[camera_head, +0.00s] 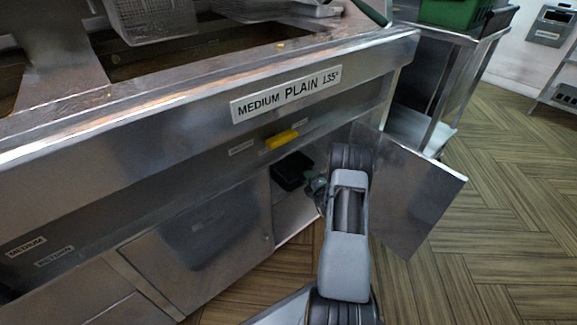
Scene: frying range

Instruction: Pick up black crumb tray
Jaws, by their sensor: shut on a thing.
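The black crumb tray (290,170) is a small dark box at the opening of the cabinet under the fryer. My gripper (312,184) is at the tray's right side, reaching into the opening, and is shut on it. My own arm hides much of the gripper, so the fingertips are hard to make out. The tray's far side and underside are hidden in shadow.
The cabinet door (410,190) stands open to the right of my arm. A yellow handle (281,139) sticks out of the fryer front (200,170) just above the tray. A steel stand (450,70) is at the back right. The wooden floor (510,200) at right is clear.

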